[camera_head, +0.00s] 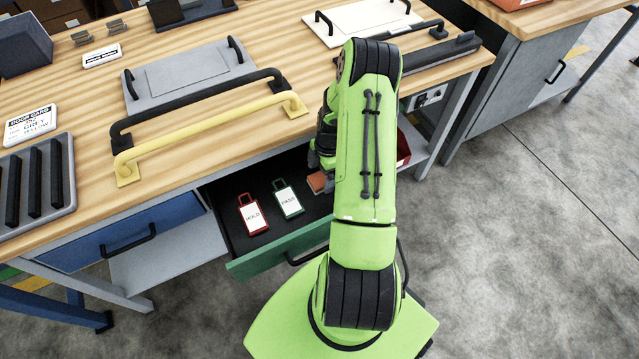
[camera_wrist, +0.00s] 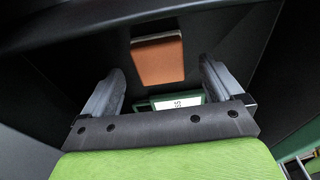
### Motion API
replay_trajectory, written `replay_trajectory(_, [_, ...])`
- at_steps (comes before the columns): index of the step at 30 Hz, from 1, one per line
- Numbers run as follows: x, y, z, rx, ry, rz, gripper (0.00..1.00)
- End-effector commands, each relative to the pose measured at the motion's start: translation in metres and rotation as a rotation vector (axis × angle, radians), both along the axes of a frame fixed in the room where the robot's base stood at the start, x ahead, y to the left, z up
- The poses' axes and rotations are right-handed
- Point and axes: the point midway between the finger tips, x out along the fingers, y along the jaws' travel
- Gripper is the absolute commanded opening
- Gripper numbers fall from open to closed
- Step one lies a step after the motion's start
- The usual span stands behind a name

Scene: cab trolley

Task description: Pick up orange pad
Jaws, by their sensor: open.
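The orange pad (camera_head: 317,182) lies in the open drawer (camera_head: 236,224) with the dark inside and green front, partly covered by my arm in the head view. In the wrist view the orange pad (camera_wrist: 157,60) shows whole, beyond my fingertips and roughly between them. My gripper (camera_wrist: 158,88) is open and empty, with one grey finger on each side. It is apart from the pad. In the head view my arm hides most of the gripper.
A red HOLD tag (camera_head: 252,214) and a green PASS tag (camera_head: 288,198) lie left of the pad in the drawer. The wooden bench top (camera_head: 200,165) overhangs behind, with a yellow handle (camera_head: 210,138) near its edge. A blue drawer (camera_head: 130,232) is shut at left.

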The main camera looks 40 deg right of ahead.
Motion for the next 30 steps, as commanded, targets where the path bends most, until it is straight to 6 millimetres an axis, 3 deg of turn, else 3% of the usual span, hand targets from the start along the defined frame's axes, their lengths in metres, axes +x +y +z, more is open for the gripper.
replay_trajectory(3, [0.0007, 0.0022, -0.0181, 0.000, 0.000, -0.001, 0.94])
replay_trajectory(10, [0.0010, 0.0024, -0.0183, -0.001, -0.001, -0.001, 0.94])
replay_trajectory(22, [0.0009, 0.0025, -0.0180, -0.001, -0.001, -0.001, 0.32])
replay_trajectory(30, [0.0012, 0.0021, -0.0103, -0.002, -0.001, 0.000, 0.32])
